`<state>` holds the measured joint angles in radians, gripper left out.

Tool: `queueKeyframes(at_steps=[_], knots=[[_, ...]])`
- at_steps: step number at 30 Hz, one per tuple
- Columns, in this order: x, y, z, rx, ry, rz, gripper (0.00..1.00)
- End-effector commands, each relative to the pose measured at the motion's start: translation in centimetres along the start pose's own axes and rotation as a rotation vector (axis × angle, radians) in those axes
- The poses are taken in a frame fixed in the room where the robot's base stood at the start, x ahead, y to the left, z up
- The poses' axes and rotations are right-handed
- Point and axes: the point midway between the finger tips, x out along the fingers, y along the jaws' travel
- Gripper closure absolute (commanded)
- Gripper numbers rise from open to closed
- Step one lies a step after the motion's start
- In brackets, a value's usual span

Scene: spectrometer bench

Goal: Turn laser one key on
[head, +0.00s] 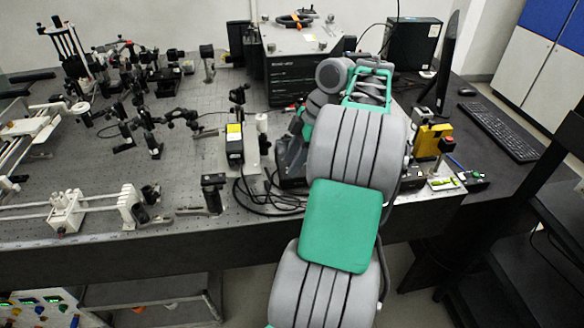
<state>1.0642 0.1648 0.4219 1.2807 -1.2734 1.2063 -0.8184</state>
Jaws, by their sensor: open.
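My arm rises from the bottom and bends over the bench. Its wrist (318,104) is beyond the grey and green links. My gripper is open at the end of this wrist, over the middle of the bench, largely hidden by the arm and dark shapes. I cannot make out a key marked as laser one.
A yellow box (430,141) stands behind the small boxes. A large grey instrument (296,60) is at the back. Optics mounts (150,135) crowd the left bench (50,228). Black cables (262,200) lie left of the arm. A monitor (447,65) and keyboard (505,132) are at right.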

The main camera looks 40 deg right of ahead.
Motion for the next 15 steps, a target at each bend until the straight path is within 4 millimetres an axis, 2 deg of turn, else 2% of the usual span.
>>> queueKeyframes(at_steps=[8,15], knots=[[0.3,0.01,0.04,0.002,0.0,0.001,0.58],[0.27,0.01,0.09,0.004,0.0,0.002,0.77]])
